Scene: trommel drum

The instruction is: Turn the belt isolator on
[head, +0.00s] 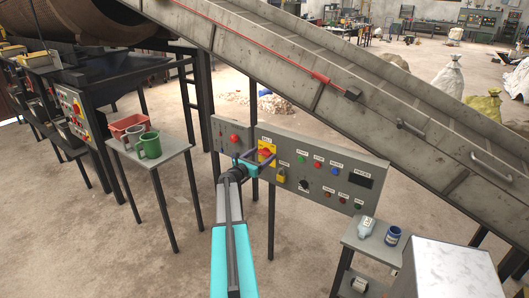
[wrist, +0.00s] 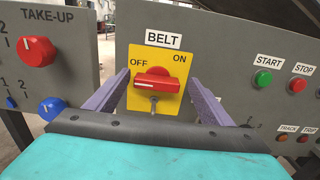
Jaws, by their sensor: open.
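The belt isolator is a red rotary handle (wrist: 155,82) on a yellow plate (wrist: 136,104) under a BELT label, with OFF at upper left and ON at upper right. The handle lies roughly crosswise; its exact pointing is unclear. A small metal piece (wrist: 154,101) shows just below the handle. In the head view the yellow plate (head: 267,147) is partly behind my gripper. My gripper (wrist: 160,76) is open, its two purple fingers left and right of the plate, with nothing between them held. It also shows in the head view (head: 254,160). Whether a finger touches the panel is unclear.
A red TAKE-UP knob (wrist: 37,52) and blue knob (wrist: 52,108) are left of the isolator. Green START (wrist: 263,77) and red STOP (wrist: 297,85) buttons are right. A padlock-like yellow piece (head: 281,175) hangs on the panel. A side table (head: 170,153) holds mugs.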

